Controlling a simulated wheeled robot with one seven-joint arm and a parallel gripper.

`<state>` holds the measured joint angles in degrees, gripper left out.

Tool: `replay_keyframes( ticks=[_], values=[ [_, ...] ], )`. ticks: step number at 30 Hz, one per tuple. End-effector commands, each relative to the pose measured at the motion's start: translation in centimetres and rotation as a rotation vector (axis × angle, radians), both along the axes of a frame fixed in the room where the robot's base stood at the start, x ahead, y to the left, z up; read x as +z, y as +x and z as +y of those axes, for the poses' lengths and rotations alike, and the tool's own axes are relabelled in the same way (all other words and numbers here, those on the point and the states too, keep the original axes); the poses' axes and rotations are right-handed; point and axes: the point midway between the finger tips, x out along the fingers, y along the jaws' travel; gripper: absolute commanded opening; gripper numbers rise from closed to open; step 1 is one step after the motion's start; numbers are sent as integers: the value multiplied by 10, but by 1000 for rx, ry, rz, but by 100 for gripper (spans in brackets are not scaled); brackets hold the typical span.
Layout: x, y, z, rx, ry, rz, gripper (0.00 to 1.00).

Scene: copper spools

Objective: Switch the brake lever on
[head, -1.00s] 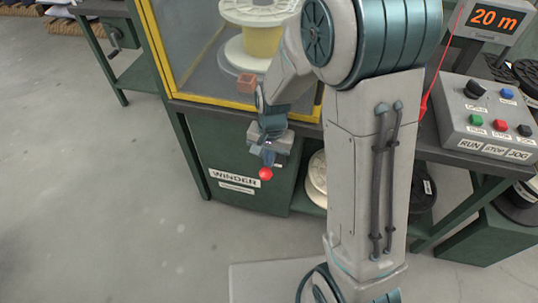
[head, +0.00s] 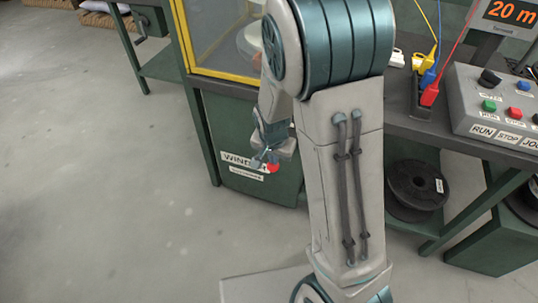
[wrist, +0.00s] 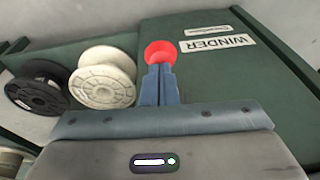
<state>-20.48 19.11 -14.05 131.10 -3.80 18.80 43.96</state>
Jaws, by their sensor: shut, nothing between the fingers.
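The brake lever shows only as a red ball knob (wrist: 160,52) in the wrist view, right at the tips of my gripper (wrist: 159,72). The knob also shows in the head view (head: 273,168), close beside my gripper (head: 262,160). The gripper's fingers are together with nothing between them. The knob appears against the green front of the winder cabinet (wrist: 225,85), which carries a WINDER label. The lever's shaft and pivot are hidden, and I cannot tell whether the fingertips touch the knob.
A cream spool (wrist: 103,80) and a black spool (wrist: 38,92) stand left of the cabinet in the wrist view. The yellow-framed enclosure (head: 222,78) is above it. A control box (head: 500,105) and coloured plugs (head: 429,92) are on the bench at right. The floor at left is clear.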

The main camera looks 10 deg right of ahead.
Motion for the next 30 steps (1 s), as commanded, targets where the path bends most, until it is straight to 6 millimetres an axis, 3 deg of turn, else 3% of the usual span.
replay_keyframes(
  ticks=[3,12,30],
  values=[
    [-17,-1,2,1,0,1,0],
    [-40,-1,5,5,0,1,0],
    [-51,-1,4,3,0,5,0]
  ],
)
